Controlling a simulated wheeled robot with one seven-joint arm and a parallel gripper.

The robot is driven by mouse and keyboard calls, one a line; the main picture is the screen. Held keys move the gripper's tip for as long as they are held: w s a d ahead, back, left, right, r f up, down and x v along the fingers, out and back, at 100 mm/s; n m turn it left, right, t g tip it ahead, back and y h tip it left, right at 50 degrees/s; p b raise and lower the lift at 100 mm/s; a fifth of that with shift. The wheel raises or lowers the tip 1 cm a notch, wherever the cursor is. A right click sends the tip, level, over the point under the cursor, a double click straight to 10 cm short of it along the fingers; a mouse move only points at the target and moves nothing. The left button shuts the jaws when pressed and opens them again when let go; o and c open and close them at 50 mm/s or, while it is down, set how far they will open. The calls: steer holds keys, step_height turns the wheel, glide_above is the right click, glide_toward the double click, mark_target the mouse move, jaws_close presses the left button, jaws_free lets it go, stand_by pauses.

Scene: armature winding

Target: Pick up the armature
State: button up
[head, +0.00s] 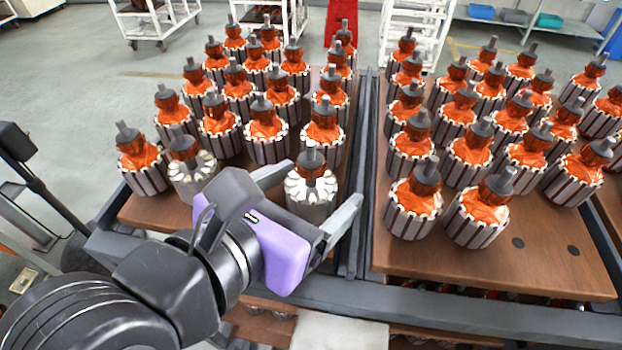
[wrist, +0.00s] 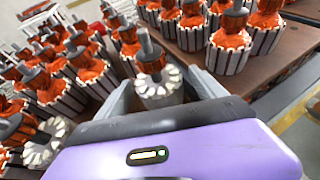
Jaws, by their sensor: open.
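An unwound-looking armature (head: 312,190) with a pale slotted core and dark shaft stands upright at the front right of the left wooden board (head: 150,212). It also shows in the wrist view (wrist: 157,85), between the fingers. My gripper (head: 318,190) is open, with one finger on each side of this armature. I cannot tell whether either finger touches it. A second pale armature (head: 192,170) stands to the left, and in the wrist view it is at the lower left (wrist: 45,140). Several armatures with orange windings (head: 267,132) stand in rows behind.
A right wooden board (head: 545,250) bears several more orange-wound armatures, with bare room at its front. A dark metal frame (head: 362,180) runs between the boards. White racks (head: 155,20) and a red strip (head: 341,25) are at the back.

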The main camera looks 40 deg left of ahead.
jaws_close()
stand_by(0.3)
steer(key=shift+r, duration=0.1)
